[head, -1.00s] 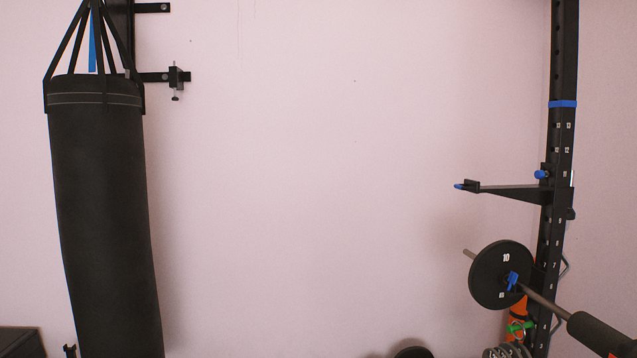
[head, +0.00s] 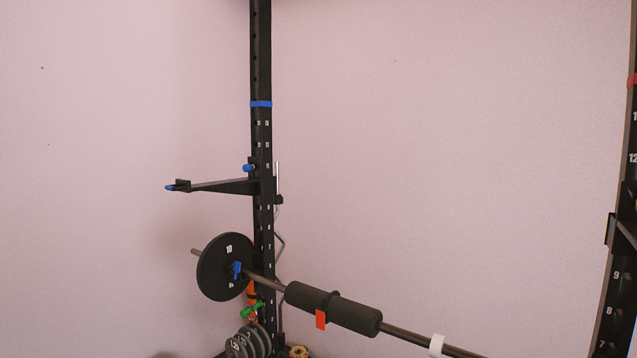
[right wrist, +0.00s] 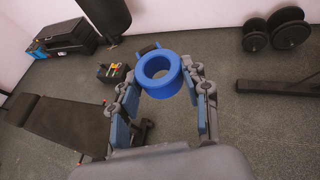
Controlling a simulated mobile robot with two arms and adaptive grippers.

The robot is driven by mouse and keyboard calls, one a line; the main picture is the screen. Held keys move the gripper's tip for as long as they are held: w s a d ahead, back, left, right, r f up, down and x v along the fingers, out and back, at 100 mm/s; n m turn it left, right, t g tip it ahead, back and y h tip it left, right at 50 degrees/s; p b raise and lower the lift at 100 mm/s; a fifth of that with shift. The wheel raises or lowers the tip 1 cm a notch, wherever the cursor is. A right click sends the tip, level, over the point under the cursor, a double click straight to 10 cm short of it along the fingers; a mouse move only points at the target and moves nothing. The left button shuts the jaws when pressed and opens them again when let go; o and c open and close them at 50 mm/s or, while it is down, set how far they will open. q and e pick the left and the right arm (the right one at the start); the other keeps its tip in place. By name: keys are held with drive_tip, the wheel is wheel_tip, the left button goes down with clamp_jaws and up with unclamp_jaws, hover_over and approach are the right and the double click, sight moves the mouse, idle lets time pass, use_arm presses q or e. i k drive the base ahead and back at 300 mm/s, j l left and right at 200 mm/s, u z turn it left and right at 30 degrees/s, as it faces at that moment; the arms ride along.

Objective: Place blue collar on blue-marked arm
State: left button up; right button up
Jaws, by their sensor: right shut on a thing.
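The blue collar (right wrist: 162,91) is a thick ring with an open hole. It sits between the fingers of my right gripper (right wrist: 165,79) in the right wrist view, held above the floor. The blue-marked arm (head: 222,186) is a black bar in the head view. It juts left from a black rack post and has a blue tip at its free end. No collar shows on it. The right gripper and the collar are outside the head view, so their distance from the arm cannot be told. My left gripper is in neither view.
In the head view, a barbell (head: 265,284) with a black plate (head: 223,267) lies below the arm on the rack post (head: 262,140). Another post (head: 620,200) stands at the right edge.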

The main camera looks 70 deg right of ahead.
sight(204, 184)
drive_tip(key=i+l+z, duration=0.1)
drive_tip(key=z, duration=0.85)
drive_tip(key=i+z, duration=0.2)
drive_tip(key=z, duration=0.25)
drive_tip(key=i+z, duration=0.1)
drive_tip(key=z, duration=0.4)
